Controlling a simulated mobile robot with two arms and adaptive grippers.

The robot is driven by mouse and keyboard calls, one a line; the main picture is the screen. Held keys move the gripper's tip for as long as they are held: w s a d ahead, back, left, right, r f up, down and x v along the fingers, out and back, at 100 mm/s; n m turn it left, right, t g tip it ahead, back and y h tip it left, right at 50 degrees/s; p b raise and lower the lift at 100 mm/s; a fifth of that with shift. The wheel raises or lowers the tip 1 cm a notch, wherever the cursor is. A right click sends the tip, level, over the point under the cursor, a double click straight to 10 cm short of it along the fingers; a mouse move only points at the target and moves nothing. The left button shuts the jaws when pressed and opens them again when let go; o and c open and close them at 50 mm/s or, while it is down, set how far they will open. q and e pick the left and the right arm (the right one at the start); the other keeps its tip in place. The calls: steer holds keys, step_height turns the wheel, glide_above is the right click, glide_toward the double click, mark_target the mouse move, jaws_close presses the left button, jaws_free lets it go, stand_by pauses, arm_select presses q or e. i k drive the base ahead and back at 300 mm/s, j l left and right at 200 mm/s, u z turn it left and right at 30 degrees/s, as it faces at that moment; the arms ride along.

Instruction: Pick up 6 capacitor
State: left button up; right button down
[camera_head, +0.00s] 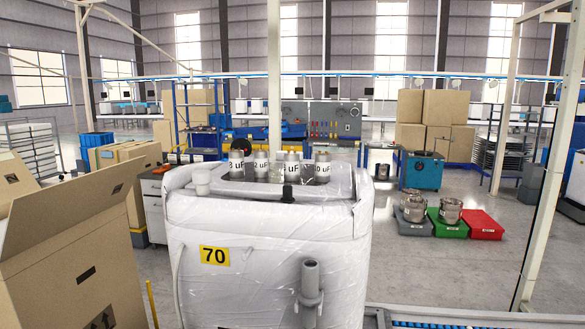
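Several capacitors, silver cylinders with white labels, stand in a row on top of a white plastic-wrapped unit (270,250) marked 70. From left, the labels read partly: "8 µF" on one capacitor (237,166), "2 µF" on another (261,166), "µF" on a third (289,168) and "0 µF" on the rightmost (321,169). Leading digits are hidden or unclear, so I cannot tell which is 6. Neither of my grippers shows in the head view.
An open cardboard box (70,255) stands close at left. Grey (412,228), green (447,229) and red (480,226) low bins are on the floor at right; metal pots stand on the grey and green ones. A white post (540,190) rises at right. Open floor lies beyond.

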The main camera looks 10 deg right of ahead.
mark_target(291, 159)
steer(key=k+l, duration=0.1)
steer(key=l, duration=0.8)
steer(key=k+l, duration=0.15)
steer(key=l, duration=0.35)
steer(key=u, duration=0.05)
